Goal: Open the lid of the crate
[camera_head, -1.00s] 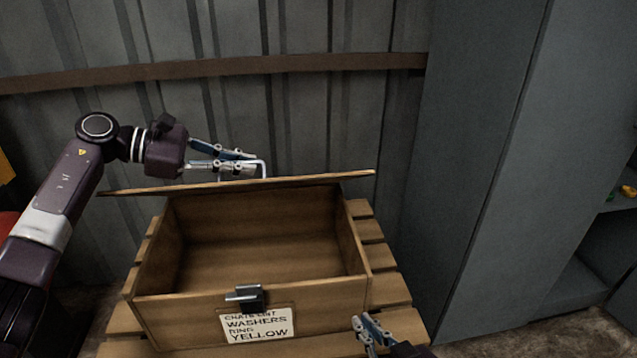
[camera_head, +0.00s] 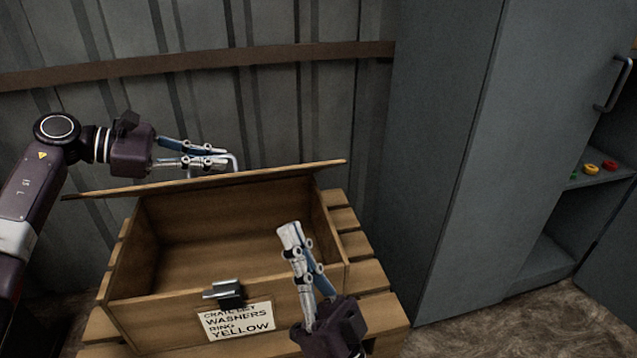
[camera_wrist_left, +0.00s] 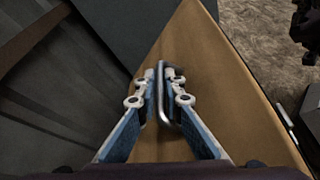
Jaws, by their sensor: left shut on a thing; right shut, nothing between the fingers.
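The wooden crate (camera_head: 133,312) stands on a slatted pallet, with a metal latch (camera_head: 227,293) and a label reading WASHERS RING YELLOW on its front. Its lid (camera_head: 262,175) is raised, tilted up at the back, and the inside of the crate shows bare wood. My left gripper (camera_head: 228,161) is shut on the lid's metal handle (camera_head: 236,163). In the left wrist view the fingers close around the handle (camera_wrist_left: 163,95) on the wooden lid (camera_wrist_left: 190,50). My right gripper (camera_head: 289,236) is shut and empty, in front of the crate's right part.
The pallet (camera_head: 372,277) extends to the right of the crate. A grey cabinet (camera_head: 445,150) stands close on the right. Beyond it, a shelf (camera_head: 597,180) holds small red, yellow and green things. A corrugated metal wall (camera_head: 330,110) is behind the crate.

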